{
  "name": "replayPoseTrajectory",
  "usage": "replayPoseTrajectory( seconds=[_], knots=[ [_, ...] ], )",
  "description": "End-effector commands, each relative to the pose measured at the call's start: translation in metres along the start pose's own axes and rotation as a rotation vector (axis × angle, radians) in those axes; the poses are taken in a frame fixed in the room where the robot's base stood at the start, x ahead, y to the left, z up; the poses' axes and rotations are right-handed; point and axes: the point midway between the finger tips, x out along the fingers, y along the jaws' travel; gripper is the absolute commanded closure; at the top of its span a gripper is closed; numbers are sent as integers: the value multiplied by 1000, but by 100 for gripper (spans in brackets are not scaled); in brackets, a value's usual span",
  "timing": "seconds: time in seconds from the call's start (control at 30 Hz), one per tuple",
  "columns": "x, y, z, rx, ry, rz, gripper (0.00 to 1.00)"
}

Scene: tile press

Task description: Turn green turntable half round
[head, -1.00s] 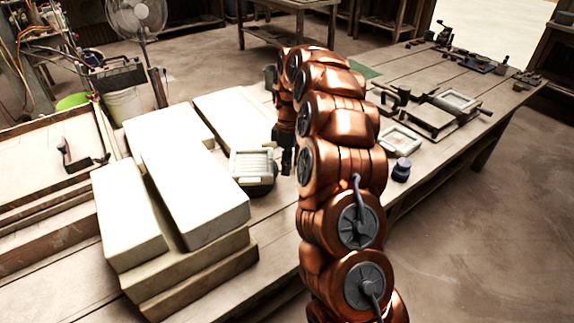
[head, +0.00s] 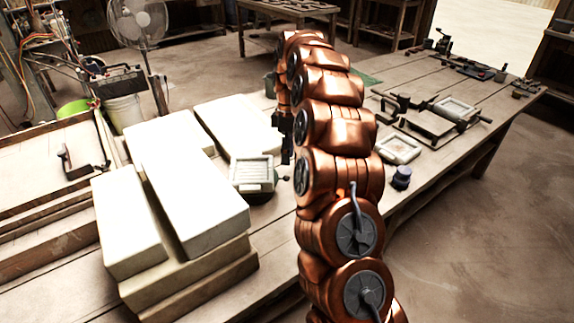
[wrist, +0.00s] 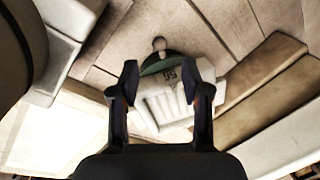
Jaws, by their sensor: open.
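The green turntable (wrist: 152,66) shows in the wrist view as a dark green rim under a pale ribbed tile mould (wrist: 165,106). A round knob (wrist: 158,43) sticks out from its rim, at the top of the picture. My gripper (wrist: 167,70) is open, its two fingers apart in front of the turntable and mould, with nothing held. In the head view the mould (head: 252,171) sits on the dark turntable (head: 262,198), with the knob (head: 286,178) on its right. My gripper (head: 287,150) is just behind and right of it, partly hidden by my arm.
Stacked white slabs (head: 190,190) stand close to the left of the turntable, with another slab (head: 235,125) behind.

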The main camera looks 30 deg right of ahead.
Motion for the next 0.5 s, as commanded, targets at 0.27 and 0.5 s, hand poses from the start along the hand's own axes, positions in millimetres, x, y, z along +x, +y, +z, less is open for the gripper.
replayPoseTrajectory(
  seconds=[0.27,0.5],
  knots=[
    [-35,2,0,0,2,5,53],
    [-50,1,0,1,2,3,53]
  ],
)
